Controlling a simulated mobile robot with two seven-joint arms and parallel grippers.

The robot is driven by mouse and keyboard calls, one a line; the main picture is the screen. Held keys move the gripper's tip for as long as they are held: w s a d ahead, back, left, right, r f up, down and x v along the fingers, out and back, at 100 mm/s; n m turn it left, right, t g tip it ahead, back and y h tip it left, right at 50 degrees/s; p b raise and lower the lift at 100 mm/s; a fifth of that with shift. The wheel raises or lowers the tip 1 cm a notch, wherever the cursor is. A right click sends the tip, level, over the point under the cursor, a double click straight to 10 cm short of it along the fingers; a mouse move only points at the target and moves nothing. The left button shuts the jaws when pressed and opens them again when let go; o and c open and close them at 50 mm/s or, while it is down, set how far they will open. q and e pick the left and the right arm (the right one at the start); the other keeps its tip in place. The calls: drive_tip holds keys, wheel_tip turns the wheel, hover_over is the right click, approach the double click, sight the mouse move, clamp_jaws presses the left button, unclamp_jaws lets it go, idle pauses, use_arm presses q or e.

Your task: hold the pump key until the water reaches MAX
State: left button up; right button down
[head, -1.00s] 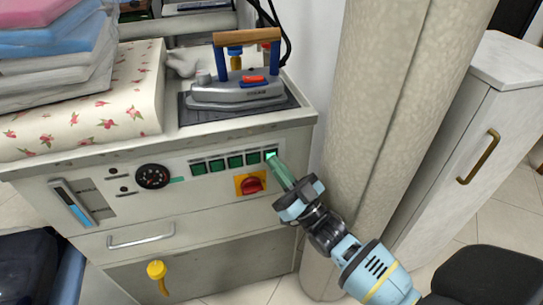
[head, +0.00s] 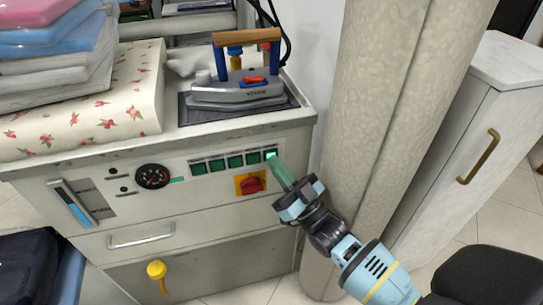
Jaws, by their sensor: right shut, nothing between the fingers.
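The ironing station's front panel (head: 215,188) carries a row of several dark green keys. The rightmost key (head: 270,154) glows bright green. My right gripper (head: 273,160) is shut and empty, and its fingertips are at this lit key, seemingly touching it and covering part of it. The water gauge (head: 75,207) is a slanted slot at the panel's left end, with blue water in its lower part. The water surface lies below the slot's top end. I cannot read a MAX mark. My left gripper is not in view.
A red rotary switch (head: 250,185) on a yellow plate is just below the keys. An iron (head: 238,92) stands on top of the station. A rolled beige cloth column (head: 385,130) stands close right of my right gripper. A yellow handle (head: 157,271) hangs below the drawer.

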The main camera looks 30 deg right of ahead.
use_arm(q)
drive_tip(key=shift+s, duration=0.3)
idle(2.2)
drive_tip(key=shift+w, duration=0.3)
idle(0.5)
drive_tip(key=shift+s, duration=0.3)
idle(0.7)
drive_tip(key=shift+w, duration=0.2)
use_arm(e)
drive_tip(key=shift+s, duration=0.1)
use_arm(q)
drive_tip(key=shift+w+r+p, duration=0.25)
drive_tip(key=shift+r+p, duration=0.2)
use_arm(e)
drive_tip(key=shift+s+a, duration=0.2)
drive_tip(key=shift+s, duration=0.45)
